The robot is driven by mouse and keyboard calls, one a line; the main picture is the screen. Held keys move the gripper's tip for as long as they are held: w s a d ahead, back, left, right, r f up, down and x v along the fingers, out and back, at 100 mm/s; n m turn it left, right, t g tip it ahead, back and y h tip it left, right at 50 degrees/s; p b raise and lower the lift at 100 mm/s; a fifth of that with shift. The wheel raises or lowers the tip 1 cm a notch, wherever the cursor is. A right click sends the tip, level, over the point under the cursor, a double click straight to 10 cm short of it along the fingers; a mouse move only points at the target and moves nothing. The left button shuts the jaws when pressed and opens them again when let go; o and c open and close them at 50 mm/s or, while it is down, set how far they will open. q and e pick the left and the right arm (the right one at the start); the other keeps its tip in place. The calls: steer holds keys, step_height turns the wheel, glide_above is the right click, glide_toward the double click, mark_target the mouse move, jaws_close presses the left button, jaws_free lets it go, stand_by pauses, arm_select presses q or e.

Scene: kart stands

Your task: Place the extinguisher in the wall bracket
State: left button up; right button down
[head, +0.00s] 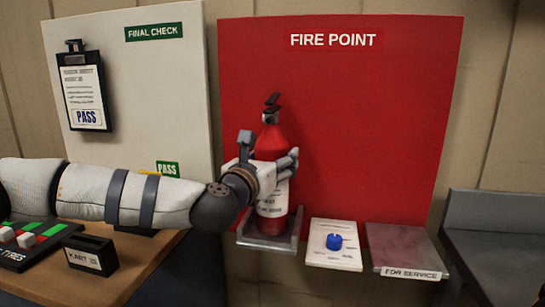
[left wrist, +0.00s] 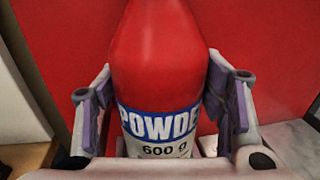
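The red fire extinguisher (head: 277,145) stands upright in the grey wall bracket (head: 269,242), on the lower left of the red FIRE POINT board. Its black handle is on top, and its base is partly hidden by the bracket's front lip. My left gripper (head: 268,174) reaches in from the left, with its fingers around the extinguisher's middle. In the left wrist view, the finger pads lie on both sides of the extinguisher (left wrist: 158,60), with small gaps between pads and body; the gripper looks open. Its label reads POWDER, partly cut off. My right gripper is out of view.
A white panel with a blue knob (head: 334,241) and a FOR SERVICE shelf (head: 403,248) sit right of the bracket. A clipboard (head: 83,90) hangs on the white board. A KART box (head: 90,255) stands on the wooden table below my left arm.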

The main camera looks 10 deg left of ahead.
arm_select(q)
steer(key=shift+o, duration=0.7)
steer(key=shift+s+r, duration=0.1)
steer(key=shift+r, duration=0.25)
steer(key=s+a+p, duration=0.1)
steer(key=s+a, duration=0.1)
steer(key=s, duration=1)
steer(key=s+d+f+m+g+h, duration=0.1)
steer(key=s+d+f+m+g, duration=0.15)
steer(key=f, duration=0.35)
steer(key=s+d+f+m+g+h, duration=0.1)
steer(key=s+d+f+m, duration=0.1)
steer(key=f+m, duration=0.3)
steer(key=s+d+f+m+g+h, duration=0.1)
steer(key=s+d+f+m+g, duration=0.15)
steer(key=f, duration=0.55)
steer(key=s+d+f+m+g, duration=0.1)
steer(key=s+f+m+g, duration=0.5)
steer(key=s+f, duration=0.55)
steer(key=s+a+f+m+g+y, duration=0.2)
steer(key=s+a+f+m+g, duration=0.25)
steer(key=s+f+m, duration=0.65)
steer(key=s+a+f+m+g+y, duration=0.2)
steer(key=s+a+m, duration=0.4)
steer(key=s+a, duration=0.4)
steer(key=s+g+y, duration=0.1)
steer(key=s, duration=0.3)
steer(key=shift+a+m+g+y, duration=0.35)
steer(key=shift+a+m+y, duration=0.05)
